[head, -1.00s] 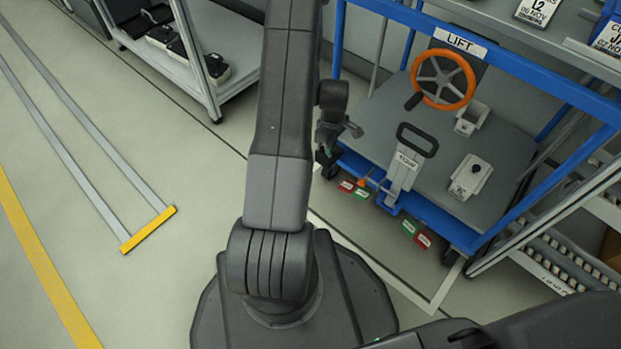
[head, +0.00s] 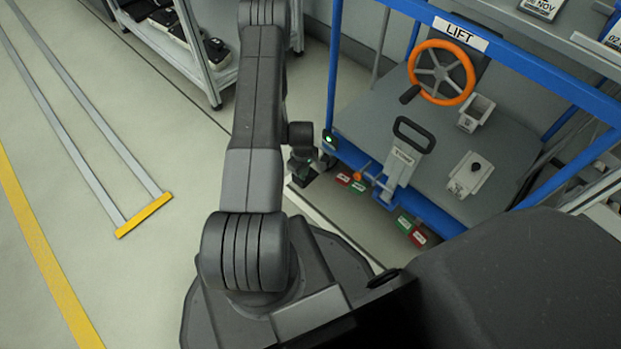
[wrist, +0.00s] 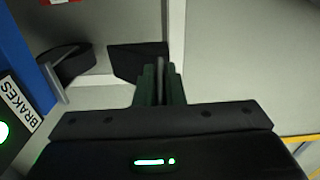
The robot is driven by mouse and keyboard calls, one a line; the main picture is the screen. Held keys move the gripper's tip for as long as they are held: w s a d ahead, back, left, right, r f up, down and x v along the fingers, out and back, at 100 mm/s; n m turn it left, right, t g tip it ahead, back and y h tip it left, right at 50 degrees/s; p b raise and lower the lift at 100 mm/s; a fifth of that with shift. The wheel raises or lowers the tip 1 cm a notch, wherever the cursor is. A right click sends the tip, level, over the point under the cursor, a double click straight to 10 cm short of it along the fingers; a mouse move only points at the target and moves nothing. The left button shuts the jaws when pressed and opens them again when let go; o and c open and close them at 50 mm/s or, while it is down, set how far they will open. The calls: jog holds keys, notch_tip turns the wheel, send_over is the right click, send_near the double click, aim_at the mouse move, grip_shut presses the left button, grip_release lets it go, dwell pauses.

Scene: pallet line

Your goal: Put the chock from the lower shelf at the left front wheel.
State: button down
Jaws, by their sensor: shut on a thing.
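My gripper (wrist: 160,82) is shut on the chock (wrist: 134,60), a dark wedge at the fingertips in the wrist view. The left front wheel (wrist: 68,62) is dark, at upper left beside the chock, with a small gap between them. I cannot tell whether the chock touches the floor. The wheel belongs to the blue-framed lift cart (head: 365,165), which also shows as a blue post (wrist: 32,55) in the wrist view. In the head view my gripper (head: 303,165) is small and dark at the cart's left front corner, and the chock is hard to make out there.
A BRAKES label (wrist: 20,103) and a green lamp (head: 328,139) are on the cart's corner. The cart carries an orange handwheel (head: 441,72) and a lever (head: 402,162). A grey shelf (head: 205,75) stands at upper left. The floor on the left is free, with yellow-ended rails (head: 144,214).

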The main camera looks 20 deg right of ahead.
aim_at(311, 176)
notch_tip(311, 176, down, 6)
jog(key=shift+r+b, duration=0.1)
jog(key=shift+b, duration=0.6)
jog(key=d, duration=0.1)
jog(key=w+d+b, duration=0.1)
jog(key=d+b, duration=0.1)
jog(key=d, duration=0.1)
jog(key=shift+w+f, duration=0.2)
jog(key=shift+w, duration=0.15)
jog(key=shift+s+a+f, duration=0.1)
jog(key=shift+a+f, duration=0.05)
jog(key=shift+f, duration=0.35)
jog(key=shift+r, duration=0.1)
jog(key=shift+f+b, duration=0.25)
jog(key=shift+b, duration=0.15)
jog(key=c, duration=1.5)
grip_release()
jog(key=shift+r, duration=0.1)
